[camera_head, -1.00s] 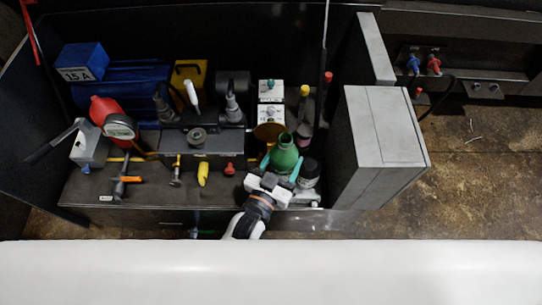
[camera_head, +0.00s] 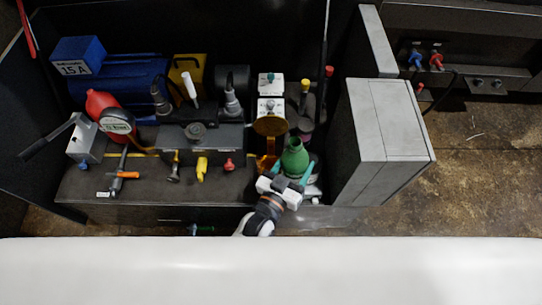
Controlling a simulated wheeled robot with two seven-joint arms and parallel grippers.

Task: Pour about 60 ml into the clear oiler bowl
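A green bottle (camera_head: 295,160) with a narrow neck stands upright, or nearly so, at the right part of the bench. My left gripper (camera_head: 292,180) has its teal fingers on either side of the bottle and looks shut on it. A round amber disc (camera_head: 270,125) is just left of and behind the bottle, and a smaller amber piece (camera_head: 267,162) shows below it. I cannot tell which part is the clear oiler bowl, nor see any liquid level. My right gripper is not in view.
A grey cabinet (camera_head: 380,130) stands close on the right. A grey block (camera_head: 200,143), a yellow-topped part (camera_head: 305,86) and a red container with a gauge (camera_head: 103,105) stand around. The bench front left has hand tools.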

